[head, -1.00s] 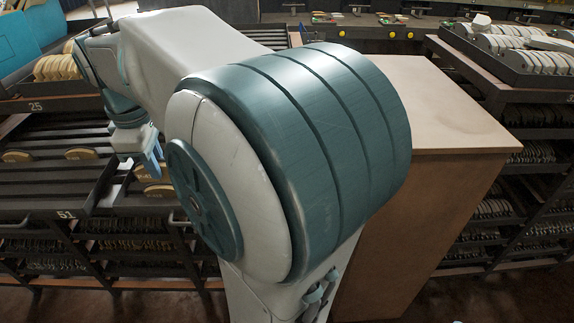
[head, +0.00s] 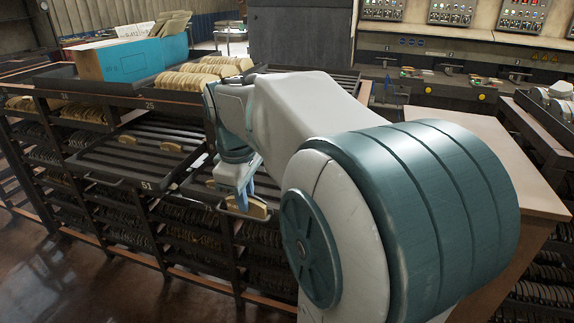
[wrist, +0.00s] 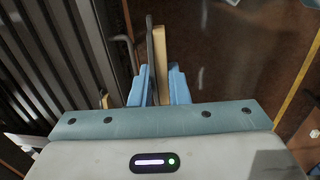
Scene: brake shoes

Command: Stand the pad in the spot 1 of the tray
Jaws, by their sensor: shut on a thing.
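My gripper (head: 245,190) is shut on a pad (head: 243,207), tan with a dark backing, near the front edge of the rack. In the wrist view, my gripper (wrist: 160,85) has its blue fingers on both sides of the pad (wrist: 161,55), which shows edge-on. A dark slatted tray (head: 95,173) marked 51 lies left of my gripper in the head view. I cannot tell which slot is spot 1.
A blue box (head: 135,58) and rows of tan pads (head: 200,72) stand behind the tray. Racks of pads (head: 190,235) fill the shelves below. A brown cabinet (head: 480,145) stands at the right. Open floor (head: 90,275) lies in front of the rack.

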